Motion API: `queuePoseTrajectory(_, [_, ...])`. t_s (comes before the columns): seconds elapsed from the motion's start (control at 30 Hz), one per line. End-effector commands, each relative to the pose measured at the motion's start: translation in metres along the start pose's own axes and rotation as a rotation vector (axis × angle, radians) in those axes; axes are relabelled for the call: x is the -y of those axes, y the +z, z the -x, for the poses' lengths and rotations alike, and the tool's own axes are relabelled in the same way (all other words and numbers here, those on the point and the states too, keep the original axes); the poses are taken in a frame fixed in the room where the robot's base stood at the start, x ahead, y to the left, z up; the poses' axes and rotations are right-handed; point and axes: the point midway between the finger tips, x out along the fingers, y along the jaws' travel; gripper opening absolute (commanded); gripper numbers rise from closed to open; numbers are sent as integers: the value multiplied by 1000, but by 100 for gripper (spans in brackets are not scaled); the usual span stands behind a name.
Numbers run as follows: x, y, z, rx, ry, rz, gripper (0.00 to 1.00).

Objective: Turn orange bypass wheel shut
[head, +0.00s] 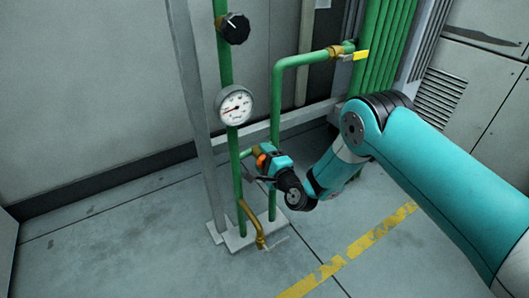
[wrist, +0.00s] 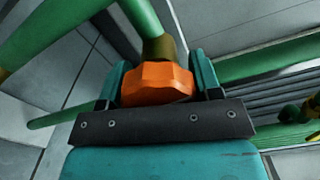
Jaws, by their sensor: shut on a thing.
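The orange bypass wheel (wrist: 157,84) sits between the two fingers of my gripper (wrist: 160,80) in the wrist view. The fingers stand on either side of it, and my gripper is shut on it. A brass valve body (wrist: 158,47) shows just behind the wheel, on green pipework. In the head view only a small part of the orange wheel (head: 261,160) shows, low between the two upright green pipes. My gripper (head: 258,166) reaches it from the right there and hides most of it. The wheel's turned angle cannot be told.
A pressure gauge (head: 235,106) and a black knob (head: 234,28) are on the left green pipe above the wheel. A yellow-handled valve (head: 355,56) is at the upper right. A brass spout (head: 252,222) hangs below, near the base plate. Open floor lies in front.

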Motion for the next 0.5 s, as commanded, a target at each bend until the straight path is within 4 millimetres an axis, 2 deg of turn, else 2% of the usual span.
queuePoseTrajectory(0.2, [0,-1,1,-3,2,-122,34])
queuePoseTrajectory(0.5, [-2,-1,0,-3,0,-201,34])
